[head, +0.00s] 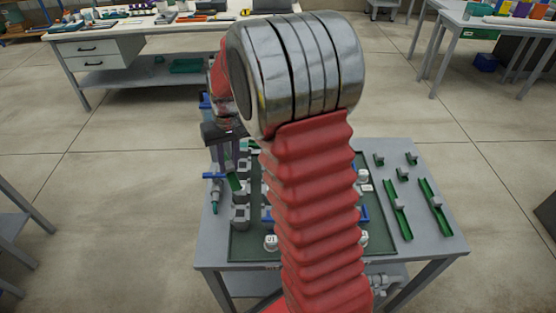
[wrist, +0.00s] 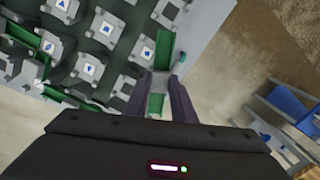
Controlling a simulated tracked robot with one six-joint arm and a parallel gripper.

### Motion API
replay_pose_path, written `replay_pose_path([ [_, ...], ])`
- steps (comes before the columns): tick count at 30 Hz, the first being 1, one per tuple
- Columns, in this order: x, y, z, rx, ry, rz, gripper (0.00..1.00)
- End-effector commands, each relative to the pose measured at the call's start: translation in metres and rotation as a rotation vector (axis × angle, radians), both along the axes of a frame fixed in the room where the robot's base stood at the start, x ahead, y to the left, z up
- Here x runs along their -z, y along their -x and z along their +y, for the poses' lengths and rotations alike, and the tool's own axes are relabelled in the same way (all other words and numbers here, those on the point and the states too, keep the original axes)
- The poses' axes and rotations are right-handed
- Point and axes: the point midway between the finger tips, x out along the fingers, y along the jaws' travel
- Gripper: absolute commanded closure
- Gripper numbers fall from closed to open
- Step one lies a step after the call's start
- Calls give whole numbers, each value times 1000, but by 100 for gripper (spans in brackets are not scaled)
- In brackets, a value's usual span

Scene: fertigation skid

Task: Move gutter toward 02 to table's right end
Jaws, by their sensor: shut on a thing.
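My gripper (head: 232,160) is shut on a green gutter (head: 235,182) near the left side of the table, above or among the grey blocks. In the wrist view my two dark fingers (wrist: 162,84) close on the gutter's grey middle piece. The green channel (wrist: 165,46) shows beyond the fingertips and between the fingers. Whether the gutter touches anything below is unclear. Two more green gutters, an inner one (head: 398,212) and an outer one (head: 436,206), lie at the table's right end. I cannot make out the label 02; a white cap (head: 271,240) seems marked 01.
The grey table (head: 220,248) carries a dark green mat with several grey blocks, mostly hidden by my red arm. A blue-handled valve (head: 214,178) stands at the left edge.

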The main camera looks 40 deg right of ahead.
Motion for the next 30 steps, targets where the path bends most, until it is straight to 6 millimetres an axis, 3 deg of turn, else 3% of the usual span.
replay_pose_path([
  [1,3,-8,19,-37,0,1,100],
  [6,10,-27,70,-132,0,-1,100],
  [11,14,-34,98,-182,0,0,100],
  [30,14,-35,106,-195,0,-1,100],
])
